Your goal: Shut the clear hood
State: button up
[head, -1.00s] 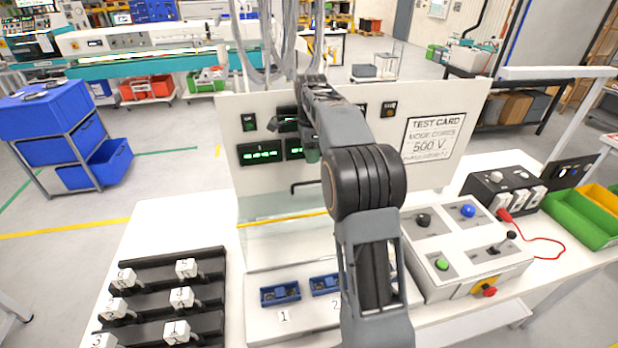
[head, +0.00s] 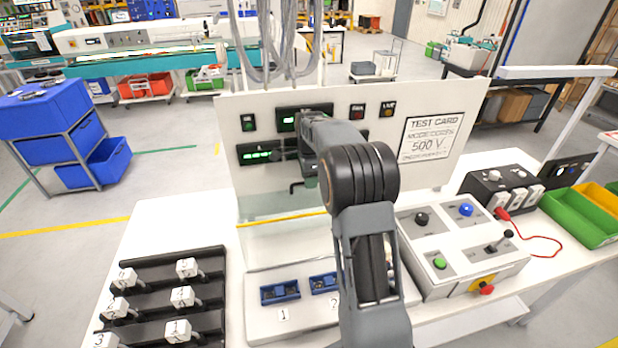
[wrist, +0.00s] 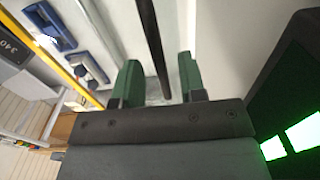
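The clear hood (head: 262,205) stands raised in front of the white test panel, with a yellow strip (head: 285,218) along its lower edge. The strip also crosses the wrist view at the left (wrist: 50,60). A dark handle bar (head: 296,187) shows at the hood, partly hidden behind my arm. In the wrist view the bar (wrist: 152,40) runs down between the two green fingers of my gripper (wrist: 160,82). The fingers are apart, with a gap on each side of the bar. In the head view my arm hides most of the gripper.
Blue sockets (head: 280,292) sit on the white base below the hood. A control box (head: 465,245) with knobs and buttons stands at the right. A black rack (head: 165,300) of numbered white plugs stands at the left. Green displays (head: 262,156) are on the panel.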

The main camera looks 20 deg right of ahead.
grip_shut()
jog(key=shift+b, duration=0.3)
